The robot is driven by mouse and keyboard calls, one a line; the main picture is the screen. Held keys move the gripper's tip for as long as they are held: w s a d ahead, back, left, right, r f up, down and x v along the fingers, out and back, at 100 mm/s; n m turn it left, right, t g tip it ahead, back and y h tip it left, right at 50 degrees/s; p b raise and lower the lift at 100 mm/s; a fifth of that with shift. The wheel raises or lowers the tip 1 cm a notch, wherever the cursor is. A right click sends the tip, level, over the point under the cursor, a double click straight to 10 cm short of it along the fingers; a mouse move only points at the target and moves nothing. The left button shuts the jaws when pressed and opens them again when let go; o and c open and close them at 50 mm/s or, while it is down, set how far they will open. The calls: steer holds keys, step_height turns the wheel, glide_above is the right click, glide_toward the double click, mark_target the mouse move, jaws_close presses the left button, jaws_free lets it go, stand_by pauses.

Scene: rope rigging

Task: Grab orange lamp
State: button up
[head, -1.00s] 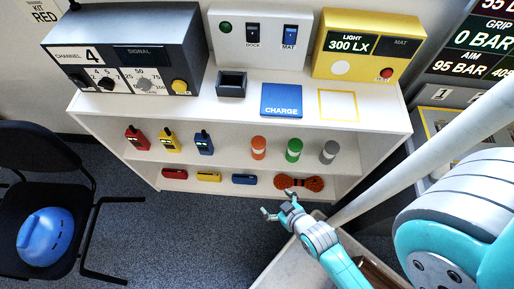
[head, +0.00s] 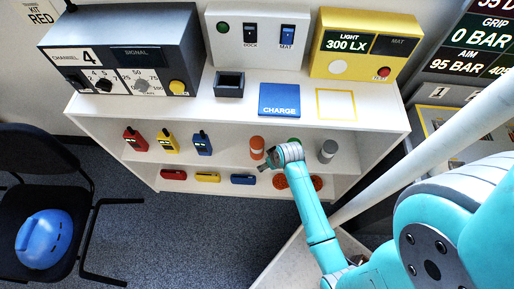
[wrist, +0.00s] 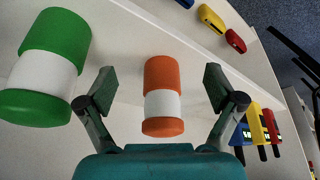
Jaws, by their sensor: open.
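The orange lamp (head: 257,148), an orange cylinder with a white band, stands on the middle shelf of the white shelf unit. In the wrist view the orange lamp (wrist: 162,95) lies between my two open fingers, with a gap on each side. My gripper (wrist: 160,92) is open and empty. In the head view my gripper (head: 268,160) reaches in beside the lamp, and its fingers are small and partly hidden by my wrist.
The green lamp (wrist: 45,68) stands close beside my finger in the wrist view; my wrist mostly hides it in the head view. A grey lamp (head: 328,150) stands to the right. Red, yellow and blue radios (head: 168,141) stand left. The orange rope (head: 316,183) lies below.

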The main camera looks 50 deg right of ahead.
mark_target(256, 145)
steer(key=w, duration=0.3)
steer(key=w+d, duration=0.1)
steer(key=w, duration=0.2)
steer(key=w+d, duration=0.1)
steer(key=w, duration=0.1)
steer(key=shift+w, duration=0.4)
steer(key=shift+w+f, duration=0.15)
steer(key=shift+w, duration=0.1)
steer(key=shift+w+d+f, duration=0.1)
steer(key=shift+w+f, duration=0.05)
steer(key=shift+f, duration=0.25)
steer(key=c, duration=1.4)
